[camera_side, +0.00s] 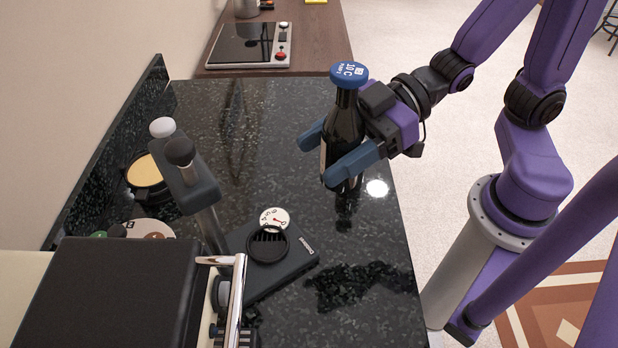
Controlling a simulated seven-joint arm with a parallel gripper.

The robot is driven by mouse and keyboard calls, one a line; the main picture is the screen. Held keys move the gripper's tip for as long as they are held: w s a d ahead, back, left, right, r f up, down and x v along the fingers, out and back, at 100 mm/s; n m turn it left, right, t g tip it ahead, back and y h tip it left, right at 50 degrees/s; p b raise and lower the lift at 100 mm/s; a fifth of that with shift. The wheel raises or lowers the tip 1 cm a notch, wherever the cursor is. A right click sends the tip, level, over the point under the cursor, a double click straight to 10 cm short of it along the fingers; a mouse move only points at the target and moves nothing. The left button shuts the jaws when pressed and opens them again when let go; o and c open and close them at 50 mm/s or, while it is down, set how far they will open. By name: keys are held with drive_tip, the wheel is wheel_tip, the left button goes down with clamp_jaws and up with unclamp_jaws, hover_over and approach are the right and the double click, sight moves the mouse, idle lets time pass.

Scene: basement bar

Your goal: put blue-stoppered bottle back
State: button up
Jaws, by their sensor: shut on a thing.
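The blue-stoppered bottle (344,117) is dark glass with a round blue stopper (349,74) that carries white lettering. It stands roughly upright over the right part of the black speckled counter (290,110). My gripper (335,157) reaches in from the right and is shut around the bottle's body, with a blue finger on either side. The bottle's base is partly hidden by the nearer finger. I cannot tell for sure whether the base touches the counter; its reflection shows below it.
A black machine (110,295) with a chrome handle fills the lower left. Beside it lie a dark flat box (290,274) and a small white dial (274,218). A post with two knobs (187,180) stands at left. A cooktop-like device (250,44) sits on the brown counter behind.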

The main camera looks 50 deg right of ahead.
drive_tip(key=w+d+r+m+t+h, duration=0.1)
drive_tip(key=w+r+m+t+h, duration=0.1)
drive_tip(key=w+m+t+h, duration=0.4)
drive_tip(key=w+d+r+m+t+h, duration=0.2)
drive_tip(key=w+m+t, duration=0.15)
drive_tip(key=w, duration=0.55)
drive_tip(key=d+f+m+h, duration=0.1)
drive_tip(key=f+h, duration=0.1)
drive_tip(key=f, duration=0.5)
drive_tip(key=d+f+m+h, duration=0.1)
drive_tip(key=f+m, duration=0.1)
drive_tip(key=f, duration=0.4)
drive_tip(key=d+f+m+h, duration=0.1)
drive_tip(key=f+m+h, duration=0.1)
drive_tip(key=f, duration=0.5)
drive_tip(key=shift+d+f+h, duration=0.3)
drive_tip(key=shift+d, duration=0.05)
drive_tip(key=shift+f, duration=0.15)
drive_tip(key=o, duration=1.5)
